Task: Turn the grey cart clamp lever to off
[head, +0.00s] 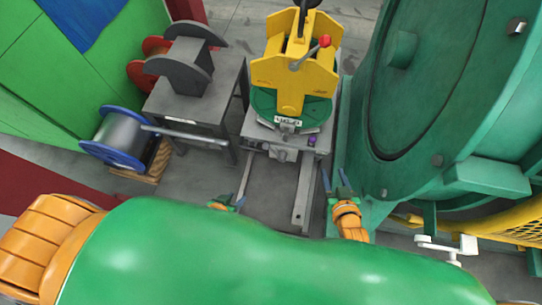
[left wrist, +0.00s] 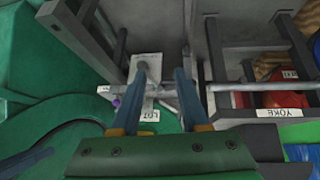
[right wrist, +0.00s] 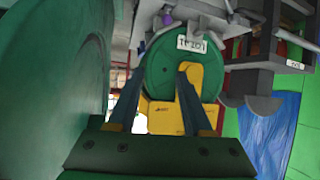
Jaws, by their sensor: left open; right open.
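The grey cart (head: 258,132) stands ahead of me at upper centre, carrying a green round disc (head: 262,104) and a yellow frame (head: 292,78). A grey lever (head: 308,58) with a red knob (head: 324,41) sits on the frame, its knob end up and to the right. I cannot tell from the pictures whether this is the clamp lever. A small grey block (head: 284,154) and a purple part (head: 312,140) are at the cart's near edge. My left gripper (head: 228,198) and right gripper (head: 339,182) are open and empty, apart from the cart on its near side.
A large green machine housing (head: 420,90) fills the right. A dark grey table (head: 190,105) and a blue-flanged spool (head: 120,135) stand at left. Two rails (head: 303,190) run from the cart towards me, with floor between them. A yellow mesh guard (head: 510,228) is at lower right.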

